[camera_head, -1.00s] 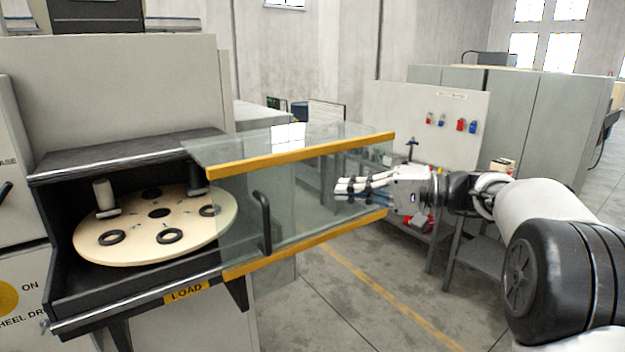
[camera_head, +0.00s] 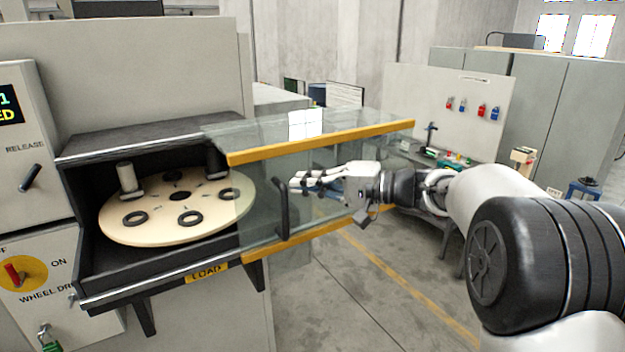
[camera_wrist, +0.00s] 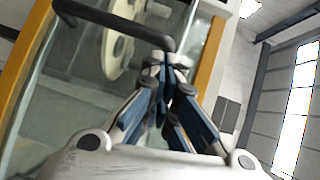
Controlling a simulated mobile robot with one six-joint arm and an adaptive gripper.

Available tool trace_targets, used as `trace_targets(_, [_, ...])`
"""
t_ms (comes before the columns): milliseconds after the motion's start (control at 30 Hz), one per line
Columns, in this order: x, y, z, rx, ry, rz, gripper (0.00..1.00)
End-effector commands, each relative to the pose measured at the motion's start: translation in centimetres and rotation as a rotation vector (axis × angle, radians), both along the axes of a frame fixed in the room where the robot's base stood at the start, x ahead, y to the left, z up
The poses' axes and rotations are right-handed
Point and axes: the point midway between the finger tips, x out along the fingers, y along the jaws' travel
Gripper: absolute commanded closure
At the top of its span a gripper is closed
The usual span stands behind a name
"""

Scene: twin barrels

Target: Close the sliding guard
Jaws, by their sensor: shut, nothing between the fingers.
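The sliding guard (camera_head: 330,135) is a clear panel with yellow rails at top and bottom. It stands slid out to the right, so most of the load opening is uncovered. Its black bar handle (camera_head: 283,208) is upright near its left end; it also shows in the wrist view (camera_wrist: 115,25). My gripper (camera_head: 294,183) is shut and empty, its fingertips pointing left just right of the handle. In the wrist view the fingertips (camera_wrist: 166,62) appear very close to the handle's end; I cannot tell whether they touch.
Behind the opening lies a round cream plate (camera_head: 165,228) with black rings and metal posts. A yellow LOAD label (camera_head: 206,273) is on the front edge. Control panels (camera_head: 35,270) stand left. A workbench (camera_head: 450,170) with a pegboard is behind my arm. Floor shows below the guard.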

Motion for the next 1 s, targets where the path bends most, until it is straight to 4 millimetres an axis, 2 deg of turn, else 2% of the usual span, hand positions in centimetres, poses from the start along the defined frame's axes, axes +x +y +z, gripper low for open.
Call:
trace_targets(267, [-0.1, 0.1, 0.0, 0.0, -0.001, 0.001, 1.0])
trace_targets(467, [-1.3, 1.8, -0.3, -0.001, -0.003, 0.004, 1.0])
trace_targets(667, [-4.4, 5.9, -0.7, 0.0, -0.004, 0.008, 1.0])
trace_targets(1000, [-11.6, 15.7, -0.7, 0.002, -0.004, 0.011, 1.0])
